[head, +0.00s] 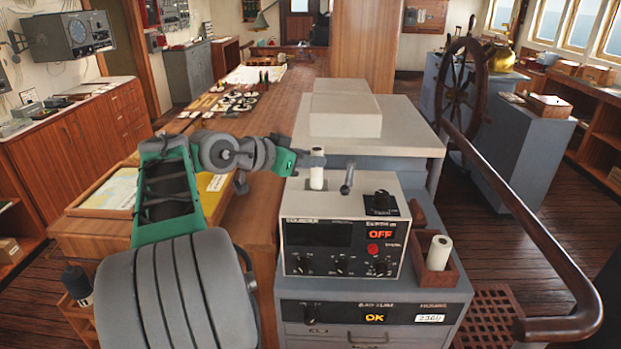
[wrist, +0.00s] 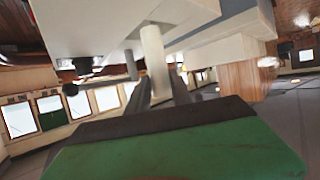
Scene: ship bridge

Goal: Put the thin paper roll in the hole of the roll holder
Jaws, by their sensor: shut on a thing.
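The thin paper roll (head: 317,180) is a white upright cylinder between the fingers of my gripper (head: 314,161). It stands over a dark square opening in the top of the grey instrument box (head: 300,207), which appears to be the roll holder. Its lower end meets this opening; how deep it reaches I cannot tell. In the wrist view the roll (wrist: 155,62) runs from between the two dark fingers (wrist: 158,92) to a recess in the pale box surface (wrist: 100,22). My gripper is shut on the roll, near its upper part.
A second white roll (head: 440,251) leans in a wooden box (head: 433,283) at the instrument's right side. A small grey lever (head: 347,177) rises just right of the held roll. A pale raised block (head: 345,116) lies behind. A brown handrail (head: 520,215) runs along the right.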

